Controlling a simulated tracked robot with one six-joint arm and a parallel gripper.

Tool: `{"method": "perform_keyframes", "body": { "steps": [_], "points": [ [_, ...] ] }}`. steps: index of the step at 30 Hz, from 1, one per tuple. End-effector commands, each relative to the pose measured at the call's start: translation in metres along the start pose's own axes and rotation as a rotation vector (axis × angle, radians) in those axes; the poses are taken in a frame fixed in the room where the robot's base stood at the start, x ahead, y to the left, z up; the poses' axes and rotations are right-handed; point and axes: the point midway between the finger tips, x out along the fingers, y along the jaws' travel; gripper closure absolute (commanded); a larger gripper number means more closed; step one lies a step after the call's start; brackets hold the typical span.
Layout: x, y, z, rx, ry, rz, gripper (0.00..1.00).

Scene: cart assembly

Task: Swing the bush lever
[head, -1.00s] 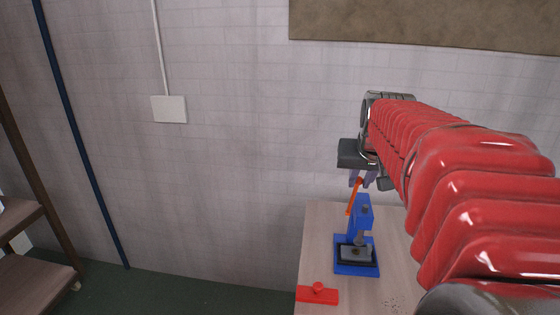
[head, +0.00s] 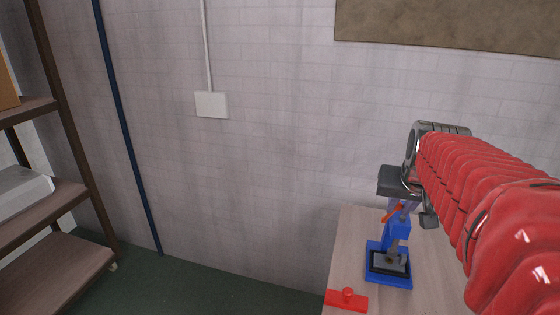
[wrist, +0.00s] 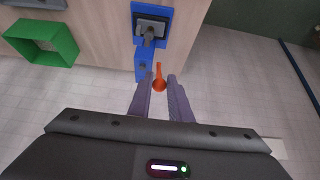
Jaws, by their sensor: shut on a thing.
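The orange bush lever (head: 391,215) slants off the upper part of the blue press (head: 397,230) on the table. In the wrist view the lever (wrist: 159,79) shows between the two purple fingers, close to the post of the blue press (wrist: 144,64). My gripper (head: 403,207) is at the top of the press, shut on the lever. It also shows in the wrist view (wrist: 160,92). The exact contact between fingers and lever is small and partly hidden in the head view.
The wooden table (head: 345,255) bears a red part with a knob (head: 347,300) in front of the press. A green square frame (wrist: 40,43) lies on the table in the wrist view. Shelves (head: 60,205) stand at the left, and a brick wall (head: 270,160) is behind.

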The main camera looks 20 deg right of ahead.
Motion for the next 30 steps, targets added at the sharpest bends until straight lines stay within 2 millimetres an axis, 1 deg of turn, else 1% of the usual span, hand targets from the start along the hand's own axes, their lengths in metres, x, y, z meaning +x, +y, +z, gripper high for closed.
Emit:
{"method": "perform_keyframes", "body": {
  "steps": [11,30],
  "points": [
    [-0.001,0.002,0.002,0.0,0.002,0.003,0.95],
    [0.008,0.002,0.032,0.0,0.0,0.003,0.95]
  ]
}}
